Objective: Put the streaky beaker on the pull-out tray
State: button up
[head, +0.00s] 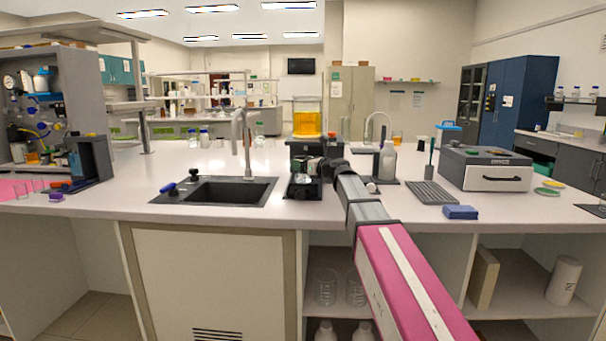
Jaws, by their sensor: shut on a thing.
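My gripper (310,168) is at the end of my arm, in front of the dark rig on the bench, a little right of the sink. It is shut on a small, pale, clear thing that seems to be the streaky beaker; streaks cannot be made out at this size. Just below is a low black platform (303,193) at the foot of the rig, which looks like the pull-out tray. The gripper partly hides this spot. I cannot tell whether the beaker touches the tray.
A tank of amber liquid (307,122) stands on the dark rig. Left is a sink (218,191) with a tall tap. The front bench strip is mostly clear.

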jog(key=shift+f, duration=1.8)
jog(key=shift+f, duration=0.1)
jog(key=o, duration=1)
jog(key=shift+s+d, duration=0.2)
jog(key=shift+d, duration=0.05)
jog(key=v, duration=1.1)
jog(key=shift+s+d, duration=0.15)
jog(key=shift+s, duration=0.05)
